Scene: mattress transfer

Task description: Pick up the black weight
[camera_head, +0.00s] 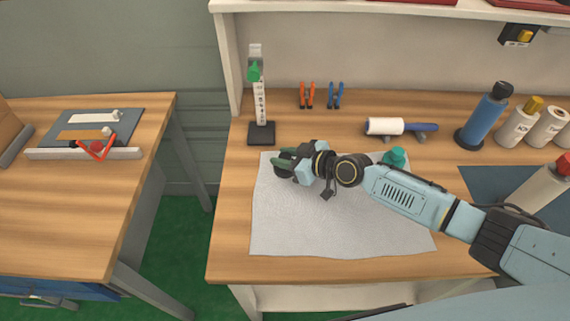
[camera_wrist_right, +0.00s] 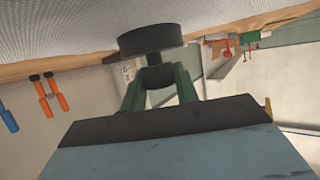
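The black weight (camera_wrist_right: 150,42) is a round disc with a narrow neck and a knob, seen in the right wrist view close to the grey textured mat. In the head view the weight (camera_head: 286,171) is partly hidden by my right gripper at the mat's upper left. My right gripper (camera_head: 280,163) reaches in from the right. In the right wrist view its green fingers (camera_wrist_right: 159,84) lie on both sides of the knob and look closed on it. I cannot tell whether the disc touches the mat. My left gripper is not in view.
The grey mat (camera_head: 330,235) covers the middle of the wooden bench. A black stand with a green-topped scale (camera_head: 261,132) is just behind the gripper. A second table (camera_head: 60,215) is at left.

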